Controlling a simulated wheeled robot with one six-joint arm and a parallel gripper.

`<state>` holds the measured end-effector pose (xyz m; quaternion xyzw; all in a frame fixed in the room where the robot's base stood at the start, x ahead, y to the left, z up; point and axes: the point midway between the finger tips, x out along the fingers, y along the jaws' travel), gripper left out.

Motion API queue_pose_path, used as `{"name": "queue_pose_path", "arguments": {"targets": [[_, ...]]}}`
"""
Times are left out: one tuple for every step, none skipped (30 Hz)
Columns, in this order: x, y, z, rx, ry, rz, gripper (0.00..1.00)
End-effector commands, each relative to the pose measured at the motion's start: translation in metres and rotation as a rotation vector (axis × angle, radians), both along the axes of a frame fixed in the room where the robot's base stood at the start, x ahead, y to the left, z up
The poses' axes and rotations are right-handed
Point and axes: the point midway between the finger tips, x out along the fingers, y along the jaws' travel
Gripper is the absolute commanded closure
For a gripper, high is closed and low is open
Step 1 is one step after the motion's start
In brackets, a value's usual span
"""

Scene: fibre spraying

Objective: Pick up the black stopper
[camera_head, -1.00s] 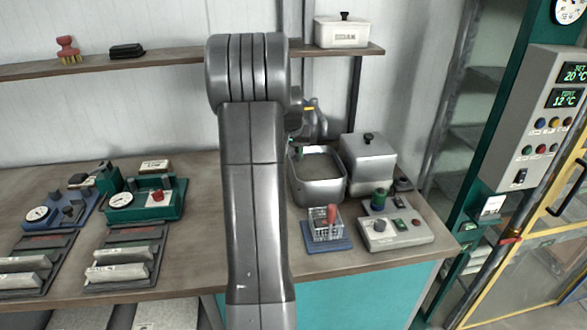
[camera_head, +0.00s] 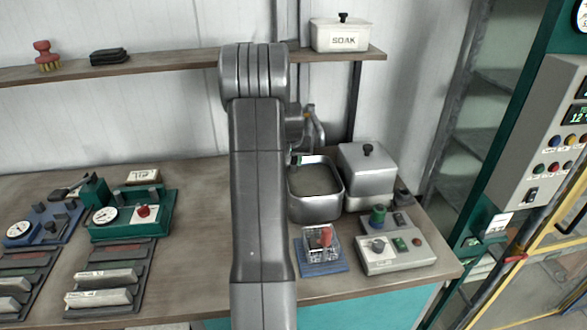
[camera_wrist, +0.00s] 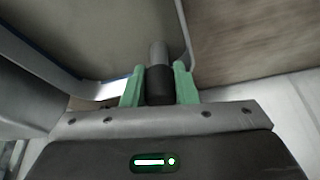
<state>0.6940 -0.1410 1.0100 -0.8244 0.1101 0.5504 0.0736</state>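In the wrist view, my gripper (camera_wrist: 159,82) has its two green fingers on either side of a short black cylinder, which looks like the black stopper (camera_wrist: 159,86). A grey rod-like part (camera_wrist: 157,52) extends beyond it. The fingers are very close to the black piece; I cannot tell whether both press on it. In the head view, my gripper (camera_head: 294,160) is small and partly hidden by my arm, at the far left corner of the open metal basin (camera_head: 315,213). The stopper cannot be made out there.
A lidded metal box (camera_head: 366,160) stands right of the basin. A wire basket (camera_head: 318,248) on a blue mat and a grey control box (camera_head: 398,252) are in front. A shelf (camera_head: 190,64) runs behind. Green (camera_head: 130,222) and blue devices stand on the left bench.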

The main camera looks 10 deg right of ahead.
Motion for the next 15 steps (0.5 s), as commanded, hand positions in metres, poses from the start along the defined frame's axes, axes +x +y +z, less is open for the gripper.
{"name": "queue_pose_path", "arguments": {"targets": [[0.000, 0.000, 0.000, 0.000, 0.000, 0.000, 0.84], [0.000, 0.000, 0.000, 0.000, 0.000, 0.000, 0.90], [0.000, 0.000, 0.000, 0.000, 0.000, 0.000, 0.98], [0.000, 0.000, 0.000, 0.000, 0.000, 0.000, 0.98], [0.000, 0.000, 0.000, 0.000, 0.000, 0.000, 0.98], [0.000, 0.000, 0.000, 0.000, 0.000, 0.000, 0.98], [0.000, 0.000, 0.000, 0.000, 0.000, 0.000, 0.98], [0.000, 0.000, 0.000, 0.000, 0.000, 0.000, 0.98], [0.000, 0.000, 0.000, 0.000, 0.000, 0.000, 0.98], [0.000, 0.000, 0.001, 0.000, 0.000, 0.000, 0.98], [0.000, 0.000, 0.002, 0.000, 0.000, 0.000, 0.98], [0.000, 0.000, 0.004, 0.000, -0.001, 0.000, 0.98], [0.000, 0.000, 0.006, 0.000, -0.001, 0.000, 0.98], [0.001, 0.000, 0.009, -0.001, -0.003, 0.000, 0.98], [0.001, 0.000, 0.016, -0.001, -0.005, 0.000, 0.98]]}}
